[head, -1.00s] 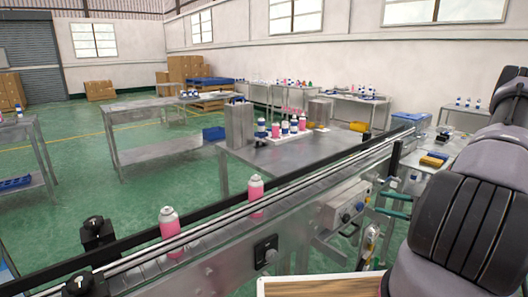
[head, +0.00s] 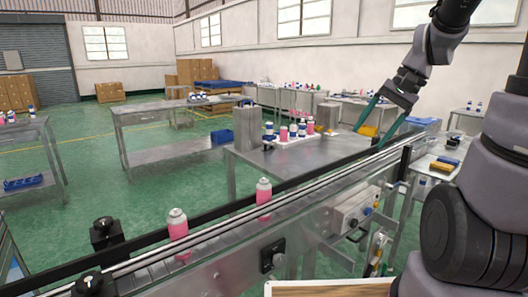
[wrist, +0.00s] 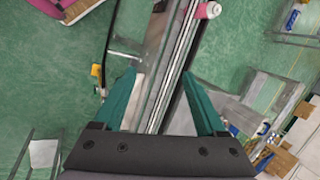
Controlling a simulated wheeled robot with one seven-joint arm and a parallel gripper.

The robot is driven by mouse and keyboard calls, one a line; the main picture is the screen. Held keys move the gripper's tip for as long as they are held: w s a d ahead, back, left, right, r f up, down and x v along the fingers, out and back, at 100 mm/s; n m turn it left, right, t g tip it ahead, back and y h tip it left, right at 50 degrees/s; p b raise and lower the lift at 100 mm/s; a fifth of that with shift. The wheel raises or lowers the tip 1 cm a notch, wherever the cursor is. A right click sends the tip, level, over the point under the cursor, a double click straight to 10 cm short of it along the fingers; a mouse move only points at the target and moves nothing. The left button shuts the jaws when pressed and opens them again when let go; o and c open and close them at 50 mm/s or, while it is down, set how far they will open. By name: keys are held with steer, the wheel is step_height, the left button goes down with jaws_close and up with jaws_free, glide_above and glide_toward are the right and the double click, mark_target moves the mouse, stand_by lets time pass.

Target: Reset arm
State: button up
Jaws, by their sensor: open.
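My gripper (head: 381,120) hangs above the far end of the conveyor in the head view, its two green fingers spread apart with nothing between them. In the wrist view the open fingers (wrist: 160,100) frame the conveyor (wrist: 167,75) below. My arm reaches in from the upper right of the head view. Two pink cans with pale tops stand upright on the conveyor (head: 225,243): a nearer can (head: 178,233) and a farther can (head: 264,199). One pink can (wrist: 208,10) shows at the top of the wrist view.
A metal table (head: 300,155) behind the conveyor bears several pink and blue-capped bottles and a yellow bin (head: 367,130). A control box (head: 352,210) sits on the conveyor's near side.

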steer(key=s+a+r+n+t+h, duration=0.2)
steer(key=s+r+t, duration=0.3)
steer(key=s+r, duration=0.3)
steer(key=shift+s+r+n+h, duration=0.35)
steer(key=shift+r+n+h, duration=0.15)
steer(key=shift+r, duration=0.05)
